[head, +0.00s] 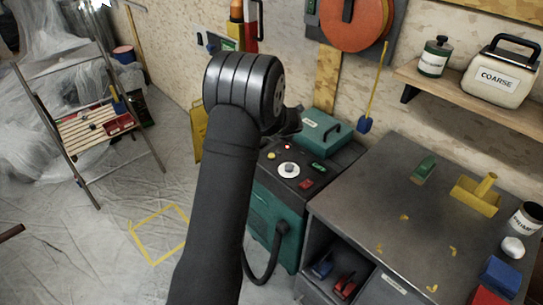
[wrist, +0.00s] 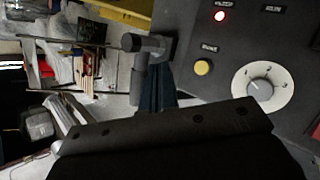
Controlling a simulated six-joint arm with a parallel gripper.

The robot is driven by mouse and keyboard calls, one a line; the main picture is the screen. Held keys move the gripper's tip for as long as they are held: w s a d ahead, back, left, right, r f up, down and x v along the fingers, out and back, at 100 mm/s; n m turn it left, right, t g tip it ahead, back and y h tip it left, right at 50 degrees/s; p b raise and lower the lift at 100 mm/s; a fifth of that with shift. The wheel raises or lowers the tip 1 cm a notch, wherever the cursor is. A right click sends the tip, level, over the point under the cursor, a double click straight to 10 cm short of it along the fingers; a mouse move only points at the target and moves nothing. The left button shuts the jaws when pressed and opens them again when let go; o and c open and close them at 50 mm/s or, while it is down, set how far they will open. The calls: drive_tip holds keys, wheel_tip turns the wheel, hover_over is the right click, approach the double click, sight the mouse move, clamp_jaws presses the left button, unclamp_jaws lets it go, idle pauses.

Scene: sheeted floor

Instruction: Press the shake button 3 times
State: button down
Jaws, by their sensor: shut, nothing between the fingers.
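The shake button appears to be the yellow round button (wrist: 202,68) on the dark control panel of the teal machine (head: 275,210); its small label is blurred. The yellow button also shows in the head view (head: 271,156), left of the white dial (head: 289,169). In the wrist view the dial (wrist: 263,87) is right of the button. My gripper (wrist: 168,128) shows as a dark bar across the bottom of the wrist view, apart from the button and holding nothing. In the head view my arm hides most of it; its fingertips are not clear.
A lit red lamp (wrist: 220,16) is above the button in the wrist view. A red button (head: 305,184) and a green display (head: 320,168) share the panel. A teal lidded box (head: 311,130) stands behind it. A grey workbench (head: 390,185) stands right. Open floor lies left.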

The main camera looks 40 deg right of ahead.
sight(272, 157)
drive_tip(key=shift+f, duration=4.4)
drive_tip(key=shift+f, duration=0.45)
drive_tip(key=shift+f, duration=0.4)
drive_tip(key=shift+r, duration=0.85)
drive_tip(key=shift+r, duration=2.5)
